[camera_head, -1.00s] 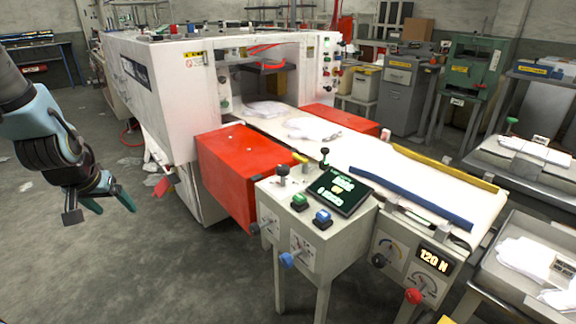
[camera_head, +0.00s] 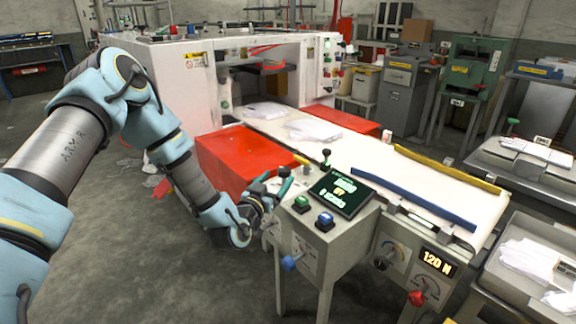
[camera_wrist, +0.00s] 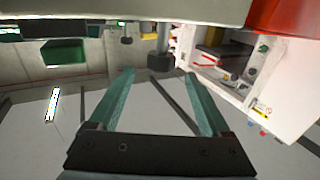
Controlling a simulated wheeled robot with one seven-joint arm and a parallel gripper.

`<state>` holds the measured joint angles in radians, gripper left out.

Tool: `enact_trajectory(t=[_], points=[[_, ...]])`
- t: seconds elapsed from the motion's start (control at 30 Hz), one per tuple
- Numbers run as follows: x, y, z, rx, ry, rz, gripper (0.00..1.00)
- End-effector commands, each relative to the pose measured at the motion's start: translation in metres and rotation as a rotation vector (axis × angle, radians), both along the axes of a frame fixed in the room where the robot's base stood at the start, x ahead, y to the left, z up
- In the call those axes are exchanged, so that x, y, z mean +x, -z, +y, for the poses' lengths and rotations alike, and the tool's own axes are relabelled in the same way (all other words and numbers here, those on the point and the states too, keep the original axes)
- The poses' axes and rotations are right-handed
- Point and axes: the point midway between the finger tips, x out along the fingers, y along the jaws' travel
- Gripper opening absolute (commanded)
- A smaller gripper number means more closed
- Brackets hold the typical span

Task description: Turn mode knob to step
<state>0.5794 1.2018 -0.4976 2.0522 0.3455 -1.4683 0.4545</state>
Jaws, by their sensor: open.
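The frames do not make clear which knob is the mode knob, and no "step" label is readable. My gripper (camera_head: 275,184) is open and empty at the box's upper left corner, near a dark-headed lever on top. In the wrist view my teal fingers (camera_wrist: 157,90) are spread, with a dark knob on a stalk (camera_wrist: 160,60) beyond the gap between them, apparently not touched.
The box top holds a green button (camera_head: 301,204), a blue button (camera_head: 325,221), a screen (camera_head: 340,193) and another black lever (camera_head: 326,158). A red housing (camera_head: 240,158) stands behind my gripper. A conveyor (camera_head: 370,160) runs alongside. Open floor lies in front at left.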

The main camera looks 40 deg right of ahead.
Motion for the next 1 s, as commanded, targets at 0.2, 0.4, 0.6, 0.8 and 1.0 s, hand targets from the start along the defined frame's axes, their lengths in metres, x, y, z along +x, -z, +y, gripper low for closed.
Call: enact_trajectory(t=[0.2, 0.4, 0.6, 0.8, 1.0], points=[[0.017, -0.003, -0.039, -0.001, -0.001, -0.001, 0.81], [0.029, -0.001, -0.066, 0.002, 0.0, 0.001, 0.81], [0.035, -0.001, -0.078, 0.002, 0.0, 0.001, 0.81], [0.035, 0.0, -0.079, 0.003, 0.0, 0.001, 0.81], [0.035, 0.0, -0.079, 0.003, 0.0, 0.001, 0.68]])
